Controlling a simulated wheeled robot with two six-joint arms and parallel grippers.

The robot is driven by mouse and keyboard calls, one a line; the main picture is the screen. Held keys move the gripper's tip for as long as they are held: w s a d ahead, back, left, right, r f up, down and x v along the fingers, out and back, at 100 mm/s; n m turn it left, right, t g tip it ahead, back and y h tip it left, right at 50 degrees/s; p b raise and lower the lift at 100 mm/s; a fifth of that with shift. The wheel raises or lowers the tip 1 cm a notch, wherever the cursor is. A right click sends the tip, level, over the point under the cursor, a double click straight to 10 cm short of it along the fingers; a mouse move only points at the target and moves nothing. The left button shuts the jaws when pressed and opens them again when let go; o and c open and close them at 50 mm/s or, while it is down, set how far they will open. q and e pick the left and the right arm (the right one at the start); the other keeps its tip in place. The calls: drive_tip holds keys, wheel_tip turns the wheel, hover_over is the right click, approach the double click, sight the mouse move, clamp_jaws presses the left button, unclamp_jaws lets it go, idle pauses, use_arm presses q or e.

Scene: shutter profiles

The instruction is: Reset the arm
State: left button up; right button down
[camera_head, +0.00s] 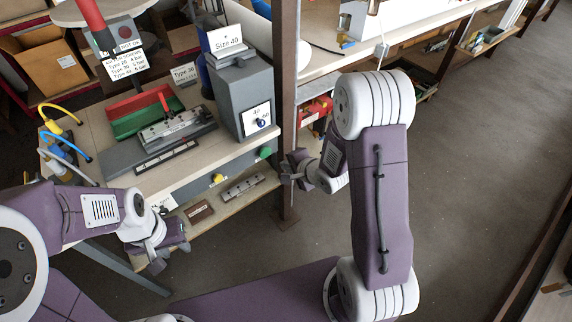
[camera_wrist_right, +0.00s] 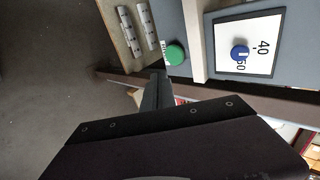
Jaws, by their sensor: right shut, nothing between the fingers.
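My right gripper (camera_head: 291,168) hangs in the air beside the brown upright post, to the right of the workbench, and is shut and empty. In the right wrist view its dark fingers (camera_wrist_right: 156,92) point toward the bench edge, below the green button. My left gripper (camera_head: 172,250) is low at the bench's front left, in front of the lower shelf. Its fingers are small and partly hidden by its own body, so I cannot tell whether it is open. I see nothing held by it.
The workbench (camera_head: 112,128) carries a metal fixture (camera_head: 176,127), a green and red part and a grey box (camera_head: 241,100) with a blue knob. A brown post (camera_head: 287,90) stands at the bench's right end. The floor (camera_head: 470,190) on the right is clear.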

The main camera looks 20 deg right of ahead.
idle(0.7)
wheel_tip(320, 180, up, 17)
drive_tip(key=s+n+h+p, duration=0.1)
drive_tip(key=n+h+p, duration=0.15)
drive_tip(key=p, duration=0.55)
drive_tip(key=s+f+n+g, duration=0.2)
drive_tip(key=s+n+g, duration=0.2)
drive_tip(key=s, duration=0.5)
drive_tip(key=s+d+f+n+g, duration=0.1)
drive_tip(key=s+f+n+g, duration=0.2)
drive_tip(key=s+n, duration=0.4)
drive_tip(key=shift+s+d+n+g+p, duration=0.35)
drive_tip(key=shift+s+g, duration=0.25)
drive_tip(key=shift+s, duration=0.4)
